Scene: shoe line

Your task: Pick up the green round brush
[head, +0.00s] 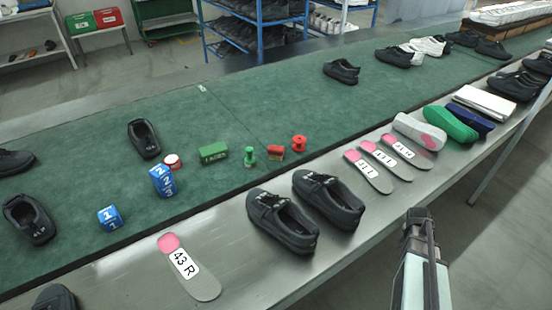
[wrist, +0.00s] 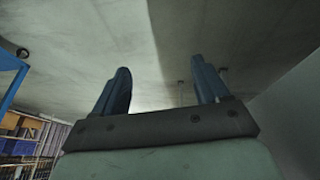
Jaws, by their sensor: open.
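The green round brush (head: 249,157) stands upright on the green belt in the head view, a small piece with a knob on top. It is between a green rectangular block (head: 213,152) and a red block (head: 274,152). My gripper (head: 419,216) is at the lower right, over the area in front of the metal ledge, well away from the brush. In the wrist view my gripper (wrist: 160,75) has its two dark fingers spread apart with nothing between them. The brush is not in the wrist view.
A red round piece (head: 299,143), a red-and-white tin (head: 172,162) and blue numbered blocks (head: 162,181) are near the brush. A pair of black shoes (head: 305,212) and insoles (head: 188,268) lie on the metal ledge (head: 225,236) between my gripper and the belt.

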